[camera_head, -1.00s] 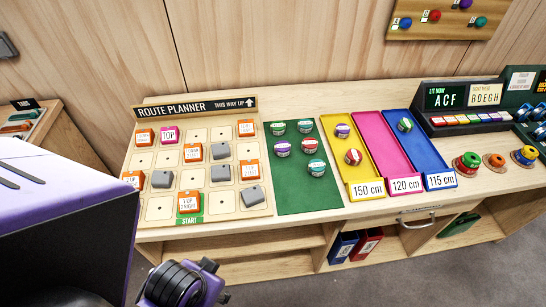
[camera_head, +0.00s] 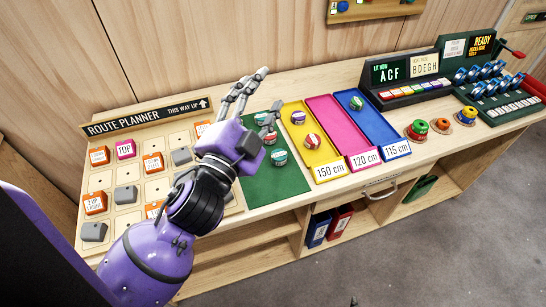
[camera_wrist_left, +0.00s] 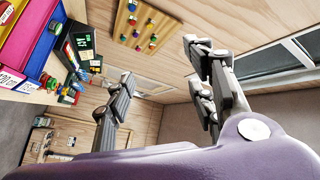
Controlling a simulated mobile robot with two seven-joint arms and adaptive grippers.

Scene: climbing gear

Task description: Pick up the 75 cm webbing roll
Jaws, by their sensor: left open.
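Several small webbing rolls stand on the green mat (camera_head: 290,185), among them a teal-and-white one (camera_head: 279,157) and another (camera_head: 270,138) behind it. Their length marks are too small to read, so I cannot tell which is the 75 cm roll. My left gripper (camera_head: 268,90) is open and empty, raised above the mat's left part with its fingers pointing up and to the right. It hides part of the mat and perhaps some rolls. In the left wrist view its fingers (camera_wrist_left: 165,85) are spread with nothing between them. My right gripper is not in view.
Yellow (camera_head: 325,158), pink (camera_head: 340,128) and blue (camera_head: 380,125) trays are labelled 150, 120 and 115 cm. Two rolls lie in the yellow, one in the blue. The route planner board (camera_head: 125,200) is left of the mat; coloured round pieces (camera_head: 418,130) are at the right.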

